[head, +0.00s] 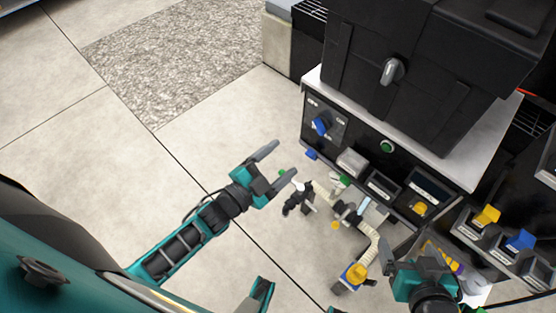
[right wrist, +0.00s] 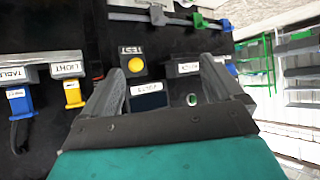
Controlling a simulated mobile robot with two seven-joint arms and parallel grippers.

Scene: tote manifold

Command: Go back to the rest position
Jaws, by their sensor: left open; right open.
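My left gripper (head: 286,162) is open and empty. It is stretched out over the pale floor, left of the black panel (head: 395,172). My right gripper (head: 428,262) is at the lower right of the head view, in front of the panel's lower part; its fingers are hard to make out there. In the right wrist view my right gripper (right wrist: 165,88) has its fingers spread with nothing held between them. Beyond them is the panel face with a yellow button (right wrist: 136,65) and a small display (right wrist: 148,87).
A black tote (head: 430,70) stands on the white-topped unit. A blue knob (head: 321,124) is on its front. Pale hoses and fittings (head: 356,272) hang below, close to both grippers. Yellow (head: 487,215) and blue (head: 521,240) plugs are at right. Open floor (head: 150,165) lies left.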

